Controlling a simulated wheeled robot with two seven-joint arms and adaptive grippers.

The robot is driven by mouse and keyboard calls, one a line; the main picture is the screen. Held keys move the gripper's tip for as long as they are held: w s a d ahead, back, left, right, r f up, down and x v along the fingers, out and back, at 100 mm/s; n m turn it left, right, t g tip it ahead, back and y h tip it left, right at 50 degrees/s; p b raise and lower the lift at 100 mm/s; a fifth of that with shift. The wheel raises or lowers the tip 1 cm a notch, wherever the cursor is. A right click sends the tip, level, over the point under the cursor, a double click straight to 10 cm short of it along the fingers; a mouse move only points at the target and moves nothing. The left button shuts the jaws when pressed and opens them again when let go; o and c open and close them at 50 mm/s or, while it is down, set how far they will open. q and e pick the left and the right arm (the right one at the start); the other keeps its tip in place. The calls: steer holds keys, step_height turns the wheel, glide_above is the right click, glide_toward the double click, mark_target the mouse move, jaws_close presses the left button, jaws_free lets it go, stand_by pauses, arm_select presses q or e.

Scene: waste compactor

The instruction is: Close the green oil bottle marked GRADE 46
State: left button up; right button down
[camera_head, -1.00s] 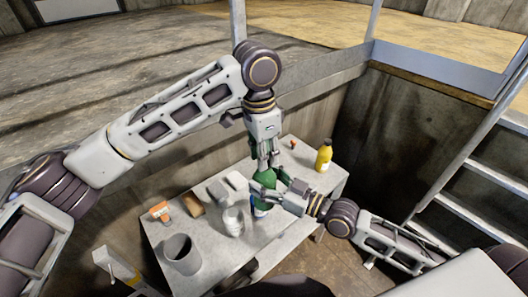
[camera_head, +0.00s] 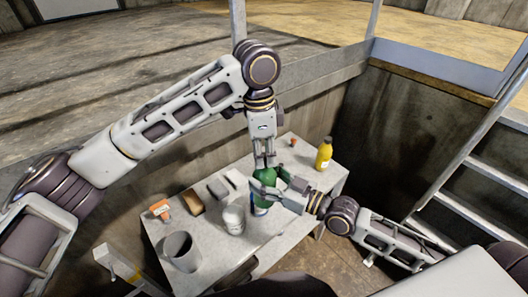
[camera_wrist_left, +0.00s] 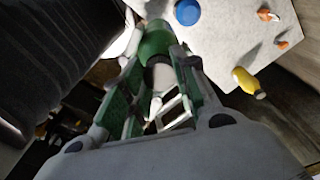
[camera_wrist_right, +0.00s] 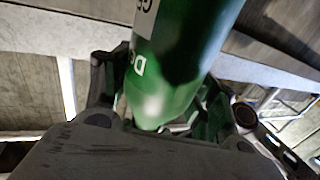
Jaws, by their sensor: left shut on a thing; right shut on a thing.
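The green oil bottle (camera_head: 264,177) stands about upright over the table in the head view. My right gripper (camera_head: 266,193) is shut around its body from the right. In the right wrist view the green bottle (camera_wrist_right: 185,50) fills the space between the fingers, with part of its white label and lettering showing. My left gripper (camera_head: 264,160) points down at the bottle's top from above and is shut. In the left wrist view a pale piece, apparently the cap (camera_wrist_left: 158,78), lies between its fingers above the green shoulder. Whether the cap is seated is hidden by the fingers.
The grey table (camera_head: 215,255) holds a white tub (camera_head: 233,219), a grey bucket (camera_head: 182,252), a brown block (camera_head: 191,201) and a yellow bottle (camera_head: 323,155). A blue round thing (camera_wrist_left: 187,12) is beside the green bottle.

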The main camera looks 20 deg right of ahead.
arm_select(q)
steer(key=m, duration=0.7)
steer(key=shift+w, duration=0.1)
steer(key=m, duration=0.7)
steer(key=shift+g+y, duration=0.3)
steer(key=shift+y, duration=0.1)
steer(key=m, duration=0.7)
steer(key=shift+w+d, duration=0.1)
steer(key=m, duration=0.4)
steer(key=shift+y, duration=0.3)
steer(key=m, duration=0.3)
steer(key=shift+m, duration=0.3)
steer(key=o, duration=0.7)
steer(key=shift+d, duration=0.1)
